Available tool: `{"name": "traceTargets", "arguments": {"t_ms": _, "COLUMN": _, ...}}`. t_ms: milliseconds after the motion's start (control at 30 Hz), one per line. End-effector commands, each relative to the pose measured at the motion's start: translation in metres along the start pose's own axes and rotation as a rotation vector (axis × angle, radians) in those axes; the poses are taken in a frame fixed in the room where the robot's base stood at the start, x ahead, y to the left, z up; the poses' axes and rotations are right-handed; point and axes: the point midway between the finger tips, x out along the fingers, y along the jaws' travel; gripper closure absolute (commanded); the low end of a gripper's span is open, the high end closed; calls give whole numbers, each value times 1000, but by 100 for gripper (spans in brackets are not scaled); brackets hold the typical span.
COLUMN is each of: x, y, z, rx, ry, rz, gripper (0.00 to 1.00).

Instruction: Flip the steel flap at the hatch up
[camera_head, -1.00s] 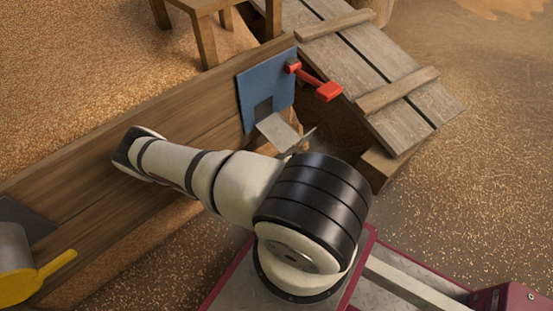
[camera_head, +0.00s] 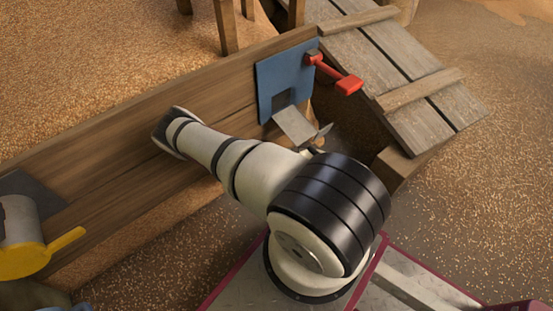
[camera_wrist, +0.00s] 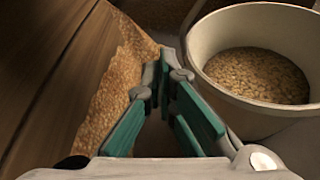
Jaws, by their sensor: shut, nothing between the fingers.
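The steel flap (camera_head: 294,126) is a small grey plate at the lower edge of a blue panel (camera_head: 288,82) with a dark hatch opening. It slopes down and outward from the hatch, toward my arm. My gripper (camera_wrist: 165,75) shows in the wrist view with its teal-padded fingers together at the tips and nothing between them. The flap cannot be made out in the wrist view. In the head view my arm hides most of my gripper, so its exact distance from the flap cannot be told.
A white bucket (camera_wrist: 207,32) of grain stands right of my fingers. A red lever (camera_head: 334,74) juts from the blue panel. A wooden board wall (camera_head: 110,125) runs left of it, and a plank ramp (camera_head: 395,75) rises behind. A yellow-handled container (camera_head: 30,245) sits lower left.

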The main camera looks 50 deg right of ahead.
Motion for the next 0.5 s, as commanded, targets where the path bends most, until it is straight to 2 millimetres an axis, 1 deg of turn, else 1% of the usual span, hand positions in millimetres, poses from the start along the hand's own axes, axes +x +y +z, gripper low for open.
{"name": "traceTargets", "arguments": {"t_ms": 33, "x": 12, "y": -2, "z": -2, "rx": 1, "ry": -2, "rz": -2, "gripper": 100}}
{"name": "traceTargets", "arguments": {"t_ms": 133, "x": 32, "y": -2, "z": -2, "rx": 1, "ry": -2, "rz": -2, "gripper": 100}}
{"name": "traceTargets", "arguments": {"t_ms": 167, "x": 35, "y": -1, "z": 0, "rx": 1, "ry": -1, "rz": -1, "gripper": 100}}
{"name": "traceTargets", "arguments": {"t_ms": 200, "x": 29, "y": 0, "z": 8, "rx": -1, "ry": -1, "rz": 0, "gripper": 100}}
{"name": "traceTargets", "arguments": {"t_ms": 300, "x": 24, "y": 0, "z": 20, "rx": -2, "ry": 0, "rz": 0, "gripper": 100}}
{"name": "traceTargets", "arguments": {"t_ms": 500, "x": 19, "y": 0, "z": 34, "rx": -1, "ry": 0, "rz": 0, "gripper": 100}}
